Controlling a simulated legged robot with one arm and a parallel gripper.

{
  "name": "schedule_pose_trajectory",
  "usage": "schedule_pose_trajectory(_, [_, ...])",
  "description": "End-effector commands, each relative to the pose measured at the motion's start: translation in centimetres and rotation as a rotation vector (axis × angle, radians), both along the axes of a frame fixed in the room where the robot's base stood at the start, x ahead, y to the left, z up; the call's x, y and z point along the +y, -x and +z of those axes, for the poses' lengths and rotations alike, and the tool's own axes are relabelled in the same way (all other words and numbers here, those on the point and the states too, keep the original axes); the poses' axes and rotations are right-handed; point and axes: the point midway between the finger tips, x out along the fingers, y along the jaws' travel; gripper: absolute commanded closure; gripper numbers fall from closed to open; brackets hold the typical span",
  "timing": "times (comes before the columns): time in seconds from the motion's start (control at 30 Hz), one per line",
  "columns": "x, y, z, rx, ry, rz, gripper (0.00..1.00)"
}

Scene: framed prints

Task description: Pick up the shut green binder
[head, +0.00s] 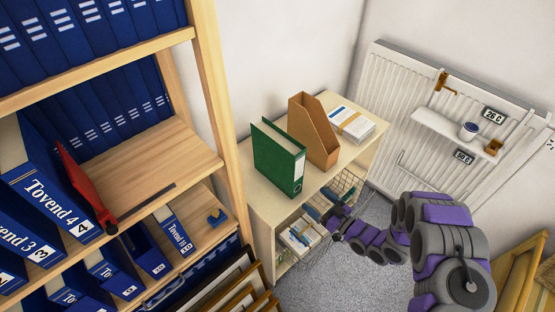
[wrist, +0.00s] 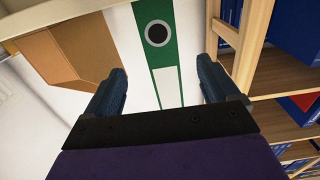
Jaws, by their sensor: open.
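The shut green binder (head: 278,158) stands upright on top of a low pale wooden cabinet (head: 262,208), its spine facing the room. In the wrist view, the spine of the binder (wrist: 157,55) shows green and white with a dark finger hole, apparently upside down. My gripper (wrist: 160,90) is open, one finger on each side of the spine in the picture, with nothing between the jaws that I can see being held. In the head view, my gripper (head: 334,222) is in front of the cabinet, lower than the binder and to its right. Whether the fingers touch the binder is not clear.
A brown cardboard magazine file (head: 314,130) stands close to the right of the binder. A banded paper stack (head: 350,124) lies farther right. A wooden shelf with blue binders (head: 45,205) rises at left. A radiator (head: 395,85) with a small shelf is on the right wall.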

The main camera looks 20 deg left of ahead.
Motion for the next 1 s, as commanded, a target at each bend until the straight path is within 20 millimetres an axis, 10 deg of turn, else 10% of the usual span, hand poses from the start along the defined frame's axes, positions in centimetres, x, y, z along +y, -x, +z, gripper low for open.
schedule_pose_trajectory(1.0, [11.6, -4.8, -0.4, -0.002, 0.001, 0.001, 0.12])
